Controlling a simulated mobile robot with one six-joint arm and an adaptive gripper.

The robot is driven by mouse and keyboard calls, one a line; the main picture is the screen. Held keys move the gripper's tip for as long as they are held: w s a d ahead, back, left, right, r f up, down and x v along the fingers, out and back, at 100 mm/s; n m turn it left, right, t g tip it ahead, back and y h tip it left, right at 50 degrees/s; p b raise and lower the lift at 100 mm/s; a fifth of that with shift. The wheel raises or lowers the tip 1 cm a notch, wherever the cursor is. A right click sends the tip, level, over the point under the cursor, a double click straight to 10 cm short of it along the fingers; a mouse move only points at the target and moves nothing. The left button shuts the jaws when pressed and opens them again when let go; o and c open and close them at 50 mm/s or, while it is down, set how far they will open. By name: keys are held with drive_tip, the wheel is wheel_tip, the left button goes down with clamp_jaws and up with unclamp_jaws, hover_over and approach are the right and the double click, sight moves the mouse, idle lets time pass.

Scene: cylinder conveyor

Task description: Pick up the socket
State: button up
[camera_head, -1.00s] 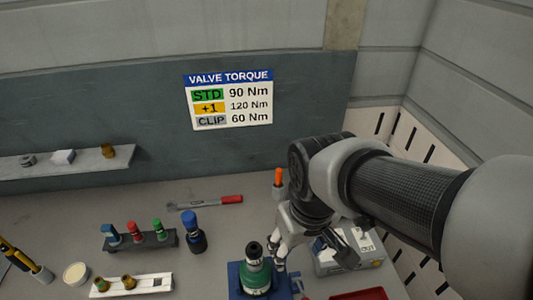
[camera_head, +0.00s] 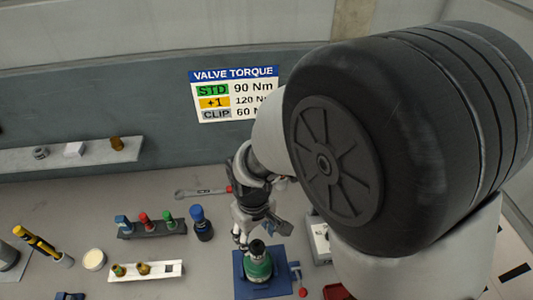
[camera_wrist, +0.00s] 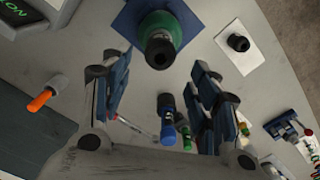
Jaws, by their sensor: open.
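A dark rack (camera_head: 140,233) holds small socket-like pieces with blue (camera_head: 122,222), red (camera_head: 145,219) and green (camera_head: 168,216) parts; I cannot tell which piece is the task's socket. A dark tool with a blue top (camera_head: 200,220) stands right of the rack and shows between my fingers in the wrist view (camera_wrist: 167,115). A green body with a black top (camera_head: 258,264) stands on a blue plate (camera_head: 245,288). My gripper (camera_head: 243,240) is open and empty, close behind and above that green body. In the wrist view its fingers (camera_wrist: 162,65) are spread, with the black top (camera_wrist: 159,48) beyond them.
A white holder with brass fittings (camera_head: 165,273) and a round pale cup (camera_head: 94,260) lie left. In the wrist view, a black piece sits on a white pad (camera_wrist: 232,58).

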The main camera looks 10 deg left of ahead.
sight(257, 246)
wheel_tip(257, 246, down, 8)
drive_tip(key=shift+f, duration=0.1)
drive_tip(key=shift+s, duration=0.1)
idle(0.3)
drive_tip(key=shift+c, duration=0.5)
drive_tip(key=c, duration=1.1)
